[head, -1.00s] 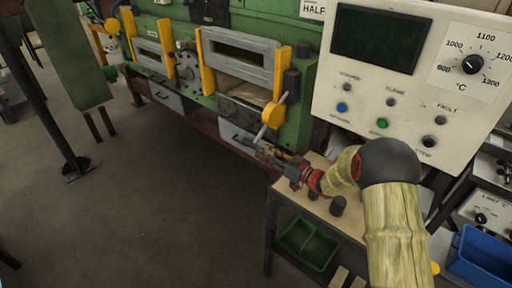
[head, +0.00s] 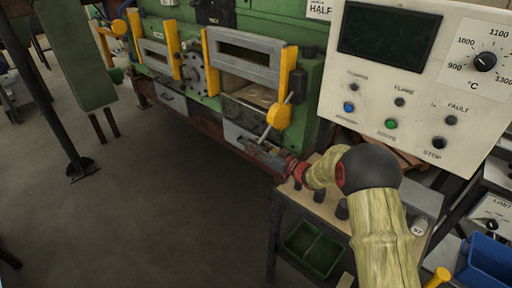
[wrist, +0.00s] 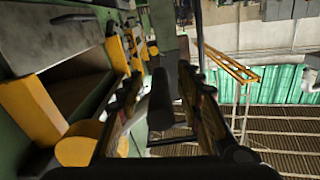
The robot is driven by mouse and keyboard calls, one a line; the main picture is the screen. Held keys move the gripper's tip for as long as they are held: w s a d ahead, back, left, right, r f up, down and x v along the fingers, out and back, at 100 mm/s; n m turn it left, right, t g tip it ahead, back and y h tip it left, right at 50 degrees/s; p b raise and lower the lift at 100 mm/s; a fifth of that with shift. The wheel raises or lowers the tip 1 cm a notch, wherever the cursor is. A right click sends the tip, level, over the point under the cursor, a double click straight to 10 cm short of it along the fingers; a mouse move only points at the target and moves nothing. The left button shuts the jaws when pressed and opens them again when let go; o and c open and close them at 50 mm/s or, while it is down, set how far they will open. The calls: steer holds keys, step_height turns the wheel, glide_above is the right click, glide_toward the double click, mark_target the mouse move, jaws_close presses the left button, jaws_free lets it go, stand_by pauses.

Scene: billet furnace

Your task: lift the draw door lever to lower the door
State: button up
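The draw door lever has a yellow hub (head: 278,117) on the right post of the furnace's draw opening, with a thin rod slanting through it. The hub also shows in the wrist view (wrist: 80,145). The grey door (head: 243,56) stands raised between yellow guides, with the opening (head: 250,95) visible below it. My gripper (head: 258,150) is just below the hub, by the rod's lower end. In the wrist view its two fingers (wrist: 165,108) are apart, with a dark bar, apparently the lever's grip (wrist: 160,98), between them. Contact with it cannot be made out.
A control panel (head: 425,75) stands at the right, above a small wooden-topped table (head: 325,205) under my arm. A green tray (head: 313,250) sits on its lower shelf and a blue bin (head: 487,262) at far right.

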steer(key=shift+c, duration=0.7)
steer(key=c, duration=0.7)
jaws_close()
